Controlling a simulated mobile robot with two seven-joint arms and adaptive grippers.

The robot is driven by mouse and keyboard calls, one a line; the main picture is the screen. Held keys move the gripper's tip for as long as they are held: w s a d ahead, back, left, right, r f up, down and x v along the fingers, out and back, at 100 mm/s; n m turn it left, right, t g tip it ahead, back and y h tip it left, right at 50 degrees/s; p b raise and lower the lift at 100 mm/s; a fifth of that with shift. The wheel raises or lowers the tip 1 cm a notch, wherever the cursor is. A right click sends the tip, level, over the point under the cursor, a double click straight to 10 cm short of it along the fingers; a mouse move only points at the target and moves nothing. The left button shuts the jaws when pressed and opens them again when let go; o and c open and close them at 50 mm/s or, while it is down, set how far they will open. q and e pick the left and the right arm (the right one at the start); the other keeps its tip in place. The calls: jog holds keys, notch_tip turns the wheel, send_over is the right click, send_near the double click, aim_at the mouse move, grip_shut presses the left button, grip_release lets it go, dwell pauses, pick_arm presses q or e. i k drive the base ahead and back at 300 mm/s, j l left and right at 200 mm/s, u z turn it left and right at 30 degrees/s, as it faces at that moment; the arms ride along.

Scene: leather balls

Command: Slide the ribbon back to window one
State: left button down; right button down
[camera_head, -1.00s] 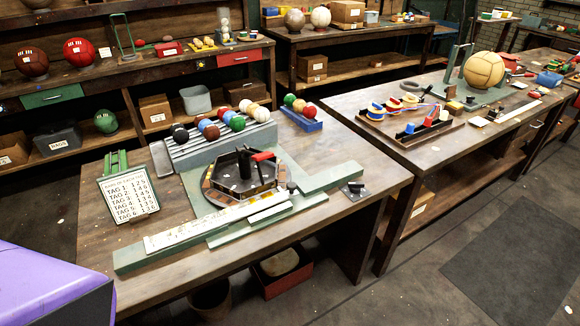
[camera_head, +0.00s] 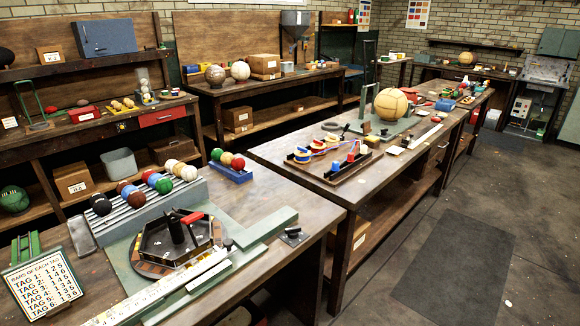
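A long white printed strip (camera_head: 160,288), which may be the ribbon, lies along the front of a green fixture (camera_head: 268,226) on the near bench. Its printing is too small to read, and I cannot make out a window marked one. A dark six-sided turntable (camera_head: 150,247) with a central post and a red handle (camera_head: 191,218) sits beside the strip. A small sliding block is not clearly distinguishable. Neither of my grippers is in view.
A tag card (camera_head: 42,287) stands left of the fixture. A ribbed rack (camera_head: 135,219) of coloured balls is behind it. The second bench (camera_head: 290,172) holds coloured spools and a large tan ball (camera_head: 391,104). Open floor lies to the right.

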aim_at(122, 314)
jog(key=j+u, duration=0.15)
jog(key=u, duration=1)
